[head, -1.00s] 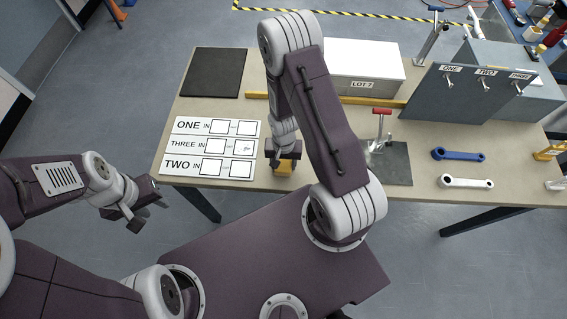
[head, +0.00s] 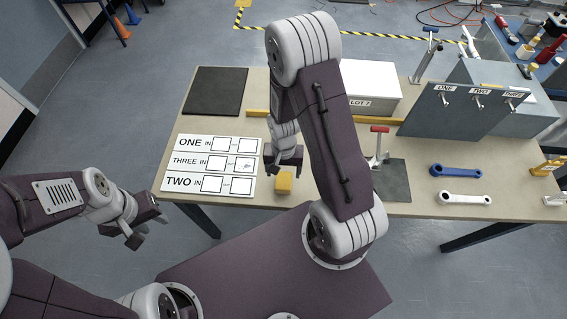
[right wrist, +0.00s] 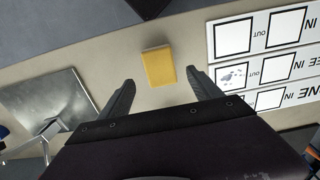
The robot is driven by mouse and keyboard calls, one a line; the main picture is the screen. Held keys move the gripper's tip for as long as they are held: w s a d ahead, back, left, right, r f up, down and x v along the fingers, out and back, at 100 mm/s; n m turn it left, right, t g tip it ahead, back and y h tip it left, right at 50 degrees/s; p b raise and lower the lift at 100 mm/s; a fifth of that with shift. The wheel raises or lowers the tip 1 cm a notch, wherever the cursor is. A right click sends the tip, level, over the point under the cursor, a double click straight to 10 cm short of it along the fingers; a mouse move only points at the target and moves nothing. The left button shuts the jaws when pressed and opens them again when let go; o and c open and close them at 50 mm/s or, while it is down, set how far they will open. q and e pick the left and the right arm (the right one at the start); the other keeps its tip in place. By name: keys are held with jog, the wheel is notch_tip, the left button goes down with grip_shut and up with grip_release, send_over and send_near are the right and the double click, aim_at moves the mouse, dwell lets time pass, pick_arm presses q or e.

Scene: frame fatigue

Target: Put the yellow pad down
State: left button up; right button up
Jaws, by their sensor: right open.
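The yellow pad (head: 284,183) lies on the table near its front edge, just right of the lettered board. It also shows in the right wrist view (right wrist: 159,67), lying flat between and beyond the fingertips. My right gripper (head: 284,163) is above and behind the pad in the head view. Its fingers are apart and empty in the right wrist view (right wrist: 163,88), and they do not touch the pad. My left gripper (head: 146,224) is off the table's front left, with nothing seen in it; its jaw gap is unclear.
The board with ONE, THREE, TWO rows (head: 211,165) lies left of the pad. A dark plate with a red-handled clamp (head: 378,143) stands right. Blue (head: 458,171) and white wrenches (head: 464,198) lie farther right.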

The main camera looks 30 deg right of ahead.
notch_tip(320, 180, up, 5)
notch_tip(320, 180, up, 9)
jog(key=n+t, duration=0.1)
jog(key=n, duration=0.5)
send_over(283, 181)
jog(key=s+a, duration=0.2)
jog(key=s, duration=0.2)
jog(key=shift+w+f, duration=0.1)
jog(key=shift+f, duration=0.1)
dwell(0.3)
